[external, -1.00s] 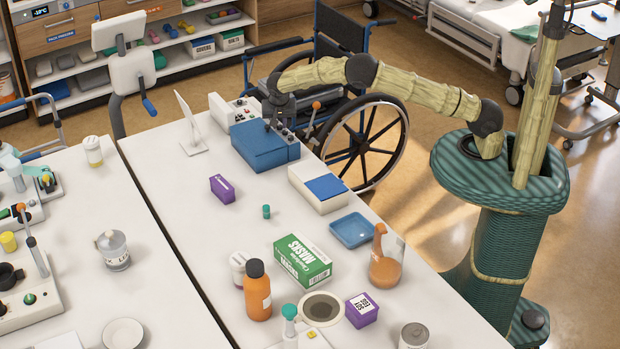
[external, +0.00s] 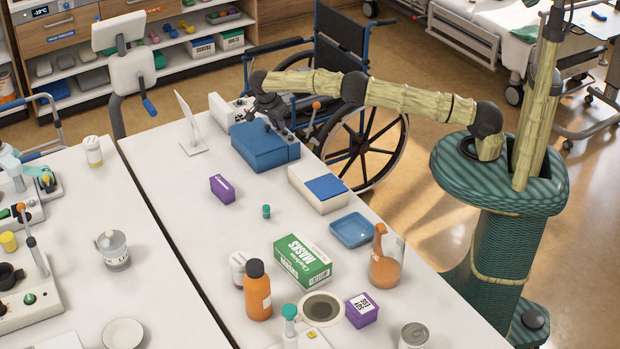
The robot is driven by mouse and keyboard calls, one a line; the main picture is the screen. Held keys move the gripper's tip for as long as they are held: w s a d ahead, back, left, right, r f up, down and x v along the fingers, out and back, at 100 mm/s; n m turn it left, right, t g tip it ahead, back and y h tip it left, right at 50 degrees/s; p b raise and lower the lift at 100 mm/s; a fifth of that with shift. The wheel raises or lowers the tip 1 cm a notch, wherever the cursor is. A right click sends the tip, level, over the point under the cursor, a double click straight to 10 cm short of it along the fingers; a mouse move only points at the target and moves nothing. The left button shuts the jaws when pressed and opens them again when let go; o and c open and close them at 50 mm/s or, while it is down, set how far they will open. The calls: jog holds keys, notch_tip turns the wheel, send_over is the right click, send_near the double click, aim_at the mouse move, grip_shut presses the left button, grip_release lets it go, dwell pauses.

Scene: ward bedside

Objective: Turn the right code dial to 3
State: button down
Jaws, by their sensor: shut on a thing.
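A blue box (external: 262,150) stands on the white table near its far right edge, with small dark dials and fittings along its back right side. My gripper (external: 278,122) is low over that side and is shut on one of the code dials. The fingers and the dial are tiny and dark here, and my wrist partly covers them. The dial's numbers cannot be read, and I cannot tell its setting.
A white panel (external: 221,108) with controls stands behind the blue box, and an orange-tipped lever rises beside it. A white box with a blue top (external: 319,188) is in front. A wheelchair (external: 362,150) stands close to the table's right edge.

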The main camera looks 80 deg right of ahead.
dwell(0.4)
jog(key=c, duration=1.6)
grip_release()
jog(key=shift+r, duration=0.1)
jog(key=v, duration=0.5)
jog(key=shift+r+p, duration=0.2)
jog(key=shift+p, duration=0.2)
jog(key=p+v, duration=0.2)
jog(key=p, duration=0.3)
jog(key=shift+f, duration=0.1)
jog(key=shift+a+p, duration=0.1)
jog(key=shift+p, duration=0.35)
